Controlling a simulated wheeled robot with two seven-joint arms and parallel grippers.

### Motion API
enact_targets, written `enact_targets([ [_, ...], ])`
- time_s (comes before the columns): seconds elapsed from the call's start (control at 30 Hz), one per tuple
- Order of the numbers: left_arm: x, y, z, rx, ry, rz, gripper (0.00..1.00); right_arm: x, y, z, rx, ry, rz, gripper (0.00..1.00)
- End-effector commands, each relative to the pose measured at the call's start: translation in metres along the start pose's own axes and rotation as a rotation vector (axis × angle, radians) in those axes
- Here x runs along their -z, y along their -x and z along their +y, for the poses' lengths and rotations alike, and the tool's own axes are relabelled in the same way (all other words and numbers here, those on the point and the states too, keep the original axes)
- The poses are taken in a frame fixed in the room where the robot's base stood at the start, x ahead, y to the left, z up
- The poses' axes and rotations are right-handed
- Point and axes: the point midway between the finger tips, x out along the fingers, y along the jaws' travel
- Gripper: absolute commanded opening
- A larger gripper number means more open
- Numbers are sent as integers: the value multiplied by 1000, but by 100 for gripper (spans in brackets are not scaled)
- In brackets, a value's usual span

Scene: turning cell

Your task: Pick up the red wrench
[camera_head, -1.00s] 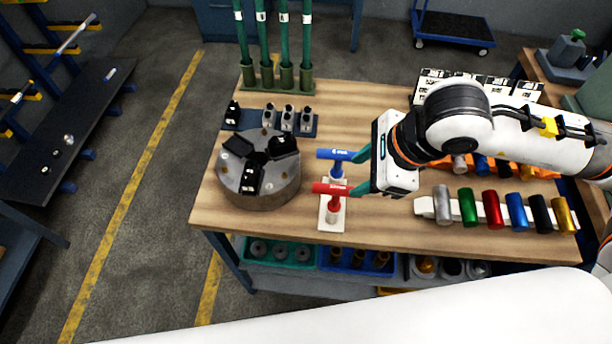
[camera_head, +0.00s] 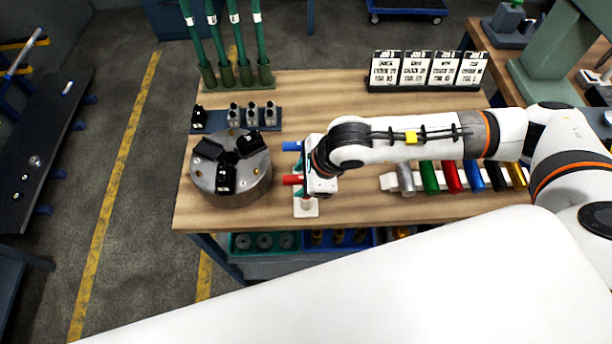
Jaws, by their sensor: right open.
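The red wrench (camera_head: 292,180) is a T-handled tool standing upright on a white base (camera_head: 306,208) near the table's front edge. Its left handle end shows; the rest is mostly hidden behind my right gripper. A blue T-handled wrench (camera_head: 291,146) stands just behind it, also partly covered. My right gripper (camera_head: 302,176) is open, with its hand right over the red and blue wrenches from the right. Its fingers are largely hidden, so I cannot tell whether they touch the red handle. My left gripper is out of view.
A round metal chuck (camera_head: 230,178) with black jaws stands close to the left. Several coloured cylinders (camera_head: 452,176) lie on a rack to the right, below my arm. White label cards (camera_head: 428,68) and green-handled tools (camera_head: 240,50) stand at the back. Bare wood (camera_head: 320,95) lies between.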

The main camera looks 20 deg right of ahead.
Motion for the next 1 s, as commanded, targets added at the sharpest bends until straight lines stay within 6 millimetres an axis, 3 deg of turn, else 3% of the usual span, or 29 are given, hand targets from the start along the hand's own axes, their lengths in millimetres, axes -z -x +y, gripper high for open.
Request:
enact_targets([
  [0.27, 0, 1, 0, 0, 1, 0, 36, 0, -4, 0, -1, -1, 1, 46],
  [0.5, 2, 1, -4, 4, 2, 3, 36, 0, -4, 0, 0, -1, 1, 7],
  [0.57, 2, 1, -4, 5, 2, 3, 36, 0, -4, 0, -1, -1, 1, 0],
  [1.0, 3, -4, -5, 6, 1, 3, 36, 4, 3, 2, -3, 0, 3, 0],
])
